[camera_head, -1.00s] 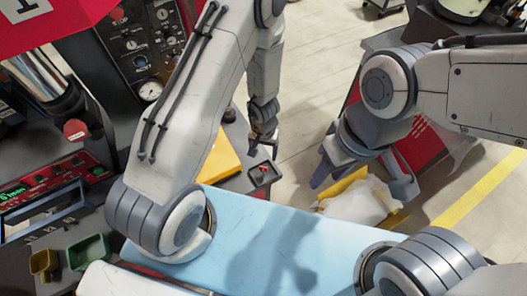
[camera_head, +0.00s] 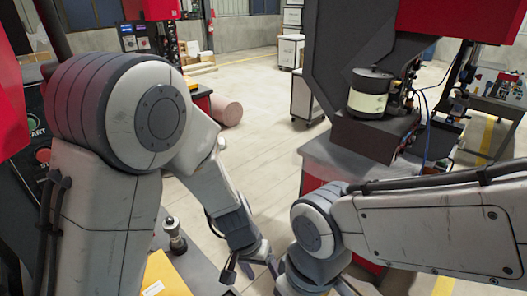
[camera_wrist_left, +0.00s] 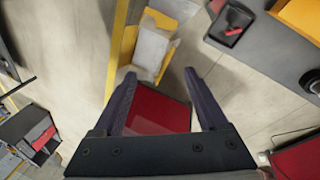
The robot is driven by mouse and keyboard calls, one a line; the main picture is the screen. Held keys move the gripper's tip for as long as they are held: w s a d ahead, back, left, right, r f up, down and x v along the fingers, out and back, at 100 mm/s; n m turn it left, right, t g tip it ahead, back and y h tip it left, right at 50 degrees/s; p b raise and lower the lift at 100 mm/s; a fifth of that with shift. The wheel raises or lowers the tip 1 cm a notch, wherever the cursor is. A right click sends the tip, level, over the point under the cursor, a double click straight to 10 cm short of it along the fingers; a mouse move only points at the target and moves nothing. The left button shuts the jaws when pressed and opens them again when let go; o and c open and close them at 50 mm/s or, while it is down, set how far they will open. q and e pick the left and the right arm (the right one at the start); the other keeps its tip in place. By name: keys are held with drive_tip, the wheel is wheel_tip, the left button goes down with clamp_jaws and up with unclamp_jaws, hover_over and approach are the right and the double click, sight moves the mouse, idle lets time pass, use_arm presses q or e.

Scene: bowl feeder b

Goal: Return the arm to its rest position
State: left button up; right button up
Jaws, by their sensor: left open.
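My left arm (camera_head: 105,190) comes in from the left in the head view. It bends at a large grey joint and reaches down towards the lower middle. Its gripper (camera_head: 250,270) hangs near the bottom edge, above the floor beside the grey bench. In the left wrist view the left gripper (camera_wrist_left: 159,76) has its two dark fingers spread apart, with nothing between them. My right arm (camera_head: 430,228) comes in from the right and bends down at its joint. The right gripper is below the picture and cannot be seen.
A yellow sheet (camera_head: 165,276) and a small metal fitting (camera_head: 175,236) are on the near bench. A machine with a round container (camera_head: 370,95) stands at the right. The floor (camera_head: 265,125) between is largely open. A yellow bin (camera_wrist_left: 128,45) holds something white (camera_wrist_left: 153,46).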

use_arm(q)
drive_tip(key=s+a+r+m+y+b, duration=0.1)
drive_tip(key=s+a+r+m+b, duration=0.1)
drive_tip(key=s, duration=0.5)
drive_tip(key=s+a+r+m+y+b, duration=0.1)
drive_tip(key=s+a+r+b, duration=0.1)
drive_tip(key=s, duration=0.5)
drive_tip(key=shift+s+a+r+m+b, duration=0.15)
drive_tip(key=shift+a+r+m+b, duration=0.2)
drive_tip(key=shift+r+b, duration=0.7)
use_arm(e)
wheel_tip(320, 180, down, 7)
use_arm(q)
drive_tip(key=shift+r, duration=0.15)
